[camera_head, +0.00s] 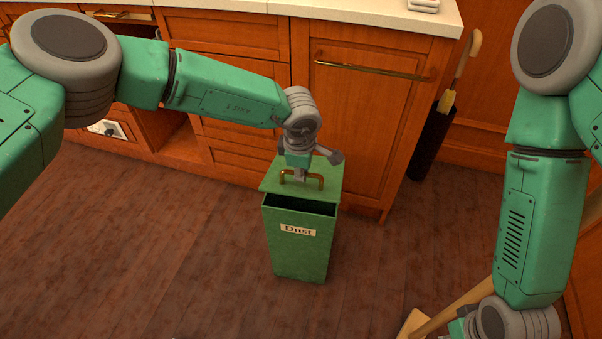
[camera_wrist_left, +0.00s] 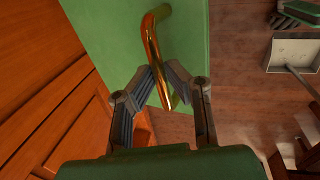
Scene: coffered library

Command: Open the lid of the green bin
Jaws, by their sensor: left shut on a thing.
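The green bin (camera_head: 300,250) with a "Dust" label stands on the floor in front of the cabinets. Its green lid (camera_head: 330,180) is raised at the front, and a dark gap shows between it and the bin's rim. The lid also shows in the left wrist view (camera_wrist_left: 110,40). My left gripper (camera_head: 300,174) is shut on the brass lid handle (camera_head: 318,181). In the left wrist view its fingers (camera_wrist_left: 165,82) close around the handle (camera_wrist_left: 151,40). My right gripper is low at the bottom edge of the head view, mostly cut off, its fingers unclear.
Wooden cabinets (camera_head: 360,130) with a pale worktop (camera_head: 370,14) stand close behind the bin. A dark umbrella stand (camera_head: 432,140) is at the right. A wooden handle (camera_head: 450,310) slants near my right arm. The floor left of the bin is clear. A dustpan (camera_wrist_left: 292,54) shows in the wrist view.

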